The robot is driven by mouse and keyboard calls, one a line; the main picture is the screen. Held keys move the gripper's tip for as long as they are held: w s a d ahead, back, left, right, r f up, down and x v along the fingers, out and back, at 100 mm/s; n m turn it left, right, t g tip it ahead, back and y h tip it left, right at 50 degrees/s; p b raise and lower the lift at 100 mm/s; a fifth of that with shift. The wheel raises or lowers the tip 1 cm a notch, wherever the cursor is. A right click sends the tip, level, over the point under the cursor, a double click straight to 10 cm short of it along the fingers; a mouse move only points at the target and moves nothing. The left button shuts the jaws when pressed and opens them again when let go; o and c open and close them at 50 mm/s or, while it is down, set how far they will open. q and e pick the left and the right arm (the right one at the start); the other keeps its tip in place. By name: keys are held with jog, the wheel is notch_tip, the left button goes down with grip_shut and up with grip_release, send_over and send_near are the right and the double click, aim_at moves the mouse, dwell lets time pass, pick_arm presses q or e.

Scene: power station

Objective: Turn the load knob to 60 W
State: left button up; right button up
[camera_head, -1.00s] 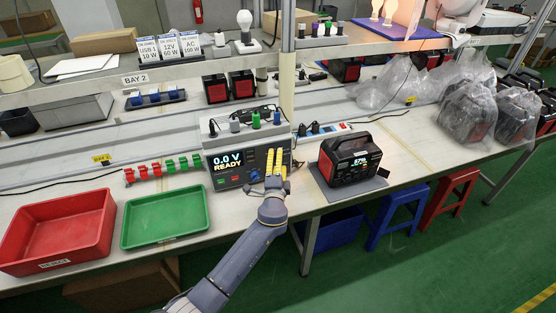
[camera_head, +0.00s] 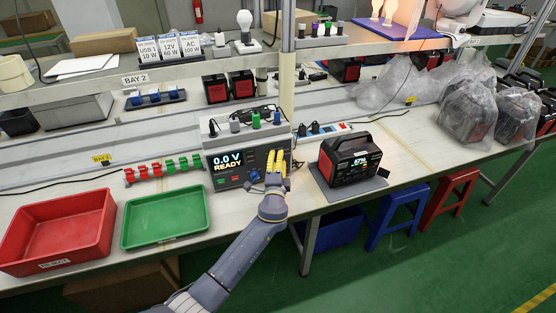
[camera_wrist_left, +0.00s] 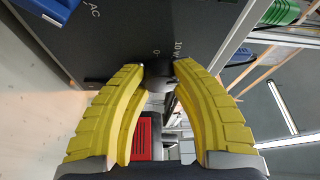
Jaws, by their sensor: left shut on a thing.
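The tester (camera_head: 216,181) is a grey box on the bench, with a display (camera_head: 227,161) reading "0.0 V READY". My left gripper (camera_head: 275,154) is at the right part of its front panel, and its yellow fingers hide that part in the head view. In the left wrist view the yellow fingertips of my left gripper (camera_wrist_left: 160,72) are shut on a dark round knob (camera_wrist_left: 157,84), one on each side. A "10 W" label shows beside the knob; its pointer direction cannot be made out. My right gripper is not in view.
A black power station (camera_head: 350,160) stands on a grey mat to the right of the tester. A green tray (camera_head: 127,238) and a red tray (camera_head: 14,258) lie to the left. Red and green connectors (camera_head: 157,173) stand in a row beside the tester.

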pick_arm(q)
grip_shut()
jog(key=shift+m, duration=0.3)
jog(key=m+g, duration=0.1)
jog(key=m, duration=0.2)
jog(key=shift+r+g, duration=0.1)
jog(key=shift+g, duration=0.2)
jog(key=shift+m+g+y, duration=0.4)
jog(key=shift+m+g, duration=0.2)
jog(key=shift+m, duration=1)
jog(key=o, duration=1.1)
grip_release()
jog(key=shift+o, duration=0.2)
jog(key=shift+s, duration=0.1)
